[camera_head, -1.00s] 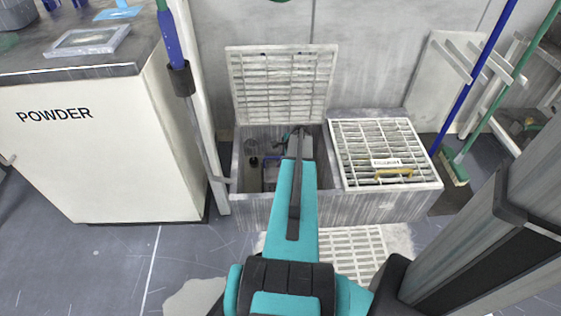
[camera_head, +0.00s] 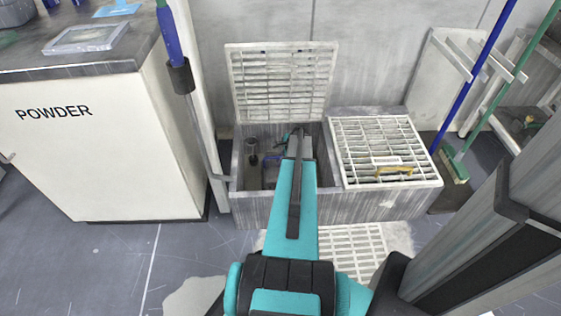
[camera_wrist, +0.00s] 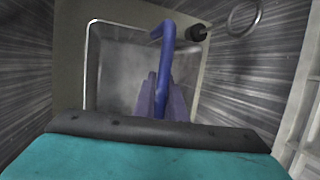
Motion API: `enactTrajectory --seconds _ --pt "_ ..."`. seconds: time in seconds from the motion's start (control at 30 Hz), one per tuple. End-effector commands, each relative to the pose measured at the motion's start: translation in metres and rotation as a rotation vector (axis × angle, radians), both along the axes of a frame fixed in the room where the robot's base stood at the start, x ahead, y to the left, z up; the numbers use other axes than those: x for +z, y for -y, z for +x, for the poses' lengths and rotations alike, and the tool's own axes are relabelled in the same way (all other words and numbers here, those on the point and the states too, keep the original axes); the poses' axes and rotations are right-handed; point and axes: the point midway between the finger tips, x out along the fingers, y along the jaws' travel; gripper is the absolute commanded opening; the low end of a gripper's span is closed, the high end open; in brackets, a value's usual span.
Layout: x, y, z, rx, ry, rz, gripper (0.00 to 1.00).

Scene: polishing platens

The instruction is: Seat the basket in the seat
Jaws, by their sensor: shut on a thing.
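My gripper (camera_wrist: 160,92) is shut on a blue bar-like handle (camera_wrist: 166,42) in the wrist view. The handle appears to belong to the basket (camera_wrist: 89,62), a grey box with a pale metal rim, seen from above. My arm hides the gripper's tips and much of the basket there. I cannot make out the seat clearly, nor whether the basket touches it.
The pit's slatted lid (camera_head: 283,85) stands raised at the back. A closed grate (camera_head: 375,140) with a yellow handle covers the right side. A dark round fitting (camera_head: 252,148) is inside the pit at left. A powder cabinet (camera_head: 100,155) stands left; brooms (camera_head: 477,75) lean at right.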

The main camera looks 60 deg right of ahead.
Motion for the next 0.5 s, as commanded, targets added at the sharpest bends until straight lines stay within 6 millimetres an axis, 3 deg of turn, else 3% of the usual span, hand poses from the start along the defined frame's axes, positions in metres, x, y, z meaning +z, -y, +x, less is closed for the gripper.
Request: enactTrajectory --seconds 0.5 --pt "-0.0077 0.0002 0.0002 0.0 0.001 0.0 0.0"
